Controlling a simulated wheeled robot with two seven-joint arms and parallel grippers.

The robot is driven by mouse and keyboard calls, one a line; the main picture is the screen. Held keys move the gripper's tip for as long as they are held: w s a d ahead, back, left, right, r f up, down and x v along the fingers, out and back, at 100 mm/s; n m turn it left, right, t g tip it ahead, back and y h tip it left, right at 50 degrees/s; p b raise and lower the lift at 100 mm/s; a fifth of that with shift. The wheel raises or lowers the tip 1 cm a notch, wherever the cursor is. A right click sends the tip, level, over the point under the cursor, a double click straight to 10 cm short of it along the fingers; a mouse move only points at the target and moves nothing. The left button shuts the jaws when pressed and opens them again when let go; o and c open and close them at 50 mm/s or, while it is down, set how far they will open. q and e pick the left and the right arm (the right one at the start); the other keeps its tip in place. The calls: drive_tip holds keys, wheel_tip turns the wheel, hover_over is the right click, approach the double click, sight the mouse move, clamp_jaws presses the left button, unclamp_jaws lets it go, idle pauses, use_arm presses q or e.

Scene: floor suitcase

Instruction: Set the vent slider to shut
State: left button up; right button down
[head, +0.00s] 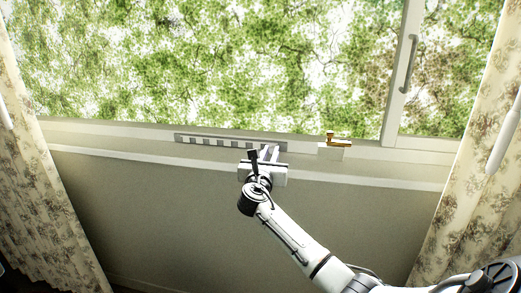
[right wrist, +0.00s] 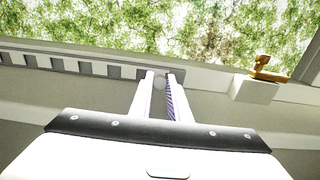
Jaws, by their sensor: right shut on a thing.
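The vent (head: 179,138) is a long grey strip on the frame below the window, with several slots showing along its left and middle part. It also shows in the right wrist view (right wrist: 100,72). My right gripper (head: 269,149) is at the right end of the strip, its fingers pointing at it. In the right wrist view a small round grey knob (right wrist: 159,83) sits between the fingertips, and the fingers are shut on it. The fingers hide part of the knob and the strip behind it. My left gripper is not in view.
A brass latch (head: 340,137) on a white block (head: 331,152) stands just right of my right gripper. The window handle (head: 411,62) is higher on the right. Flowered curtains hang at the left (head: 38,185) and right (head: 455,165). The wall (head: 150,210) below the sill is bare.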

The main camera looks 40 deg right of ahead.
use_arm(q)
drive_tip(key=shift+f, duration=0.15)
use_arm(e)
drive_tip(key=shift+w+a, duration=0.1)
drive_tip(key=shift+a, duration=0.05)
drive_tip(key=c, duration=1.8)
unclamp_jaws()
drive_tip(key=shift+c, duration=0.2)
drive_tip(key=shift+o, duration=0.9)
drive_tip(key=shift+w, duration=0.1)
use_arm(q)
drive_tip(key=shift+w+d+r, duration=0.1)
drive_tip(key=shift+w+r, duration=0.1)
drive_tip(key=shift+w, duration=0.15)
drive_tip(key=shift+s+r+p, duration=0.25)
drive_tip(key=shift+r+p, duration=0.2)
drive_tip(key=shift+p, duration=0.15)
use_arm(e)
drive_tip(key=v, duration=1)
drive_tip(key=shift+s, duration=0.2)
drive_tip(key=shift+a+f, duration=0.1)
